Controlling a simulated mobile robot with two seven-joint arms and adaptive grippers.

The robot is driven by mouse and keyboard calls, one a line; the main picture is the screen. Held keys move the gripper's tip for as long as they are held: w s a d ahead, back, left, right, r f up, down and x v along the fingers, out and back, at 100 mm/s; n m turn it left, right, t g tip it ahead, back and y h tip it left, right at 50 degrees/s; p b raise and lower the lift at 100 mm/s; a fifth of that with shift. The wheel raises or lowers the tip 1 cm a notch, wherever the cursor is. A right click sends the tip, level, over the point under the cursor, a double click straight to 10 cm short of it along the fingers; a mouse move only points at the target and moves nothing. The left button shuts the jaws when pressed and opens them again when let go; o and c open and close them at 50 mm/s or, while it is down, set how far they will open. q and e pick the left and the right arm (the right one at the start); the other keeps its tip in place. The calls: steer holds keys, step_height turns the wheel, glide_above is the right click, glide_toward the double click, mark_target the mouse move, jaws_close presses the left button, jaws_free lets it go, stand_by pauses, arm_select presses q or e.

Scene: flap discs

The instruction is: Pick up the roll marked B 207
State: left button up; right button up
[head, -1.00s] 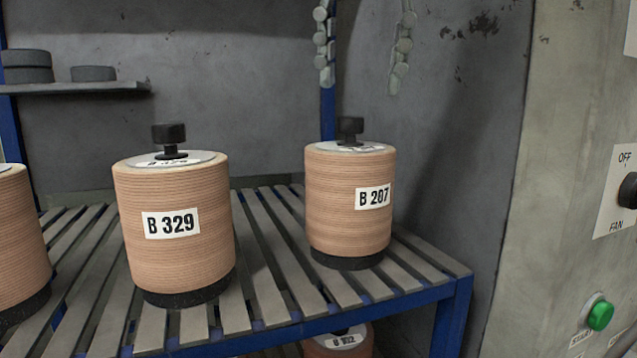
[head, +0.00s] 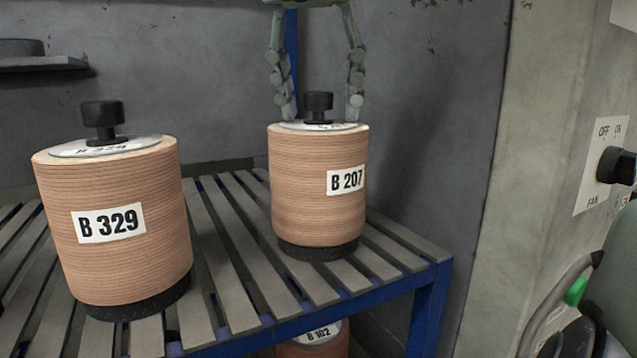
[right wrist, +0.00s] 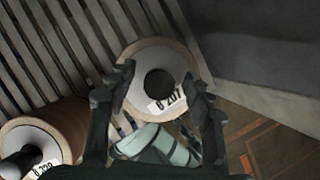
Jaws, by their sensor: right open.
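The roll marked B 207 (head: 312,205) stands upright on the slatted shelf, a tan ribbed cylinder with a black base and a black knob (head: 318,103) on its pale top. My right gripper (head: 318,112) is open above it, pointing down, with its fingers on either side of the knob. In the right wrist view the roll's top (right wrist: 145,65) and its dark round knob (right wrist: 160,84) lie between the open fingers (right wrist: 158,88). I cannot tell whether the fingertips touch the top. My left gripper is not in view.
The roll marked B 329 (head: 150,255) stands to the left on the same slatted shelf (head: 240,235). Another roll, B 102 (head: 330,345), is below. A grey wall is behind. A panel with a fan switch (head: 612,165) is at the right.

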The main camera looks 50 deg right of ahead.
jaws_close()
stand_by(0.3)
steer(key=shift+r, duration=0.15)
